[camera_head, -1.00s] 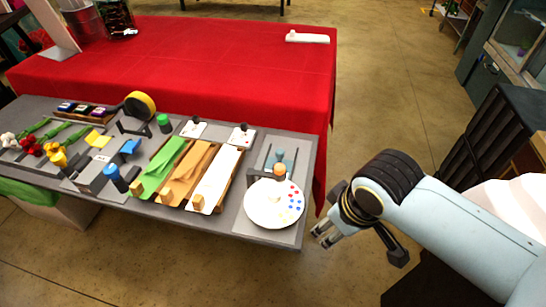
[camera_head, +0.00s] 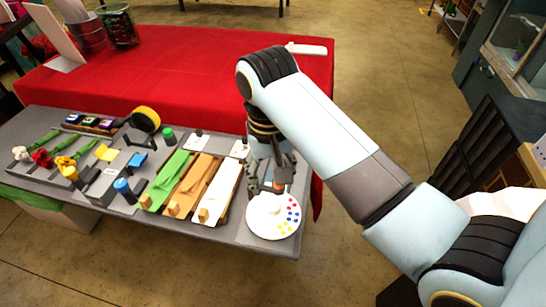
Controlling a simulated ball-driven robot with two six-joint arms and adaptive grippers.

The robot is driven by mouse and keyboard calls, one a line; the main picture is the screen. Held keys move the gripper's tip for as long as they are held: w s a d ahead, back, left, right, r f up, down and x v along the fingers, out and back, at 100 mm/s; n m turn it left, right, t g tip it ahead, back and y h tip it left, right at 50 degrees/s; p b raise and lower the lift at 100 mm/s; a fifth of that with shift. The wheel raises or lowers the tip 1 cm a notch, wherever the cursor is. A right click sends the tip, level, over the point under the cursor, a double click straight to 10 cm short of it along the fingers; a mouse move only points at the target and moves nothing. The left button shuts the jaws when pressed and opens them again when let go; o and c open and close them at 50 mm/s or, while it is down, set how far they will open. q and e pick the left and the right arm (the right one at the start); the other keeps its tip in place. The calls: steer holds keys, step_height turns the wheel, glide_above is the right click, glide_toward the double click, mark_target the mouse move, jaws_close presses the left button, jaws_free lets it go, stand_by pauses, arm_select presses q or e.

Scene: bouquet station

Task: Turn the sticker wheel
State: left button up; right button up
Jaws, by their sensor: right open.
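The sticker wheel (camera_head: 265,222) is a round white disc with a ring of coloured dots along its right side and a pale knob. It lies at the right end of the grey work table. My right gripper (camera_head: 267,188) is open and points down just above the back edge of the wheel. I cannot tell whether the fingers touch anything. My left gripper is not in view.
Left of the wheel stand trays with white (camera_head: 217,190), orange (camera_head: 192,187) and green (camera_head: 168,180) sheets. Farther left are a yellow tape roll (camera_head: 146,118), small blocks and flowers. A red-covered table (camera_head: 190,65) stands behind.

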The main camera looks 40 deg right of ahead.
mark_target(273, 205)
steer(key=f, duration=1)
steer(key=shift+s+d+p, duration=0.15)
steer(key=shift+s+p, duration=0.05)
steer(key=shift+p, duration=0.15)
jaws_close()
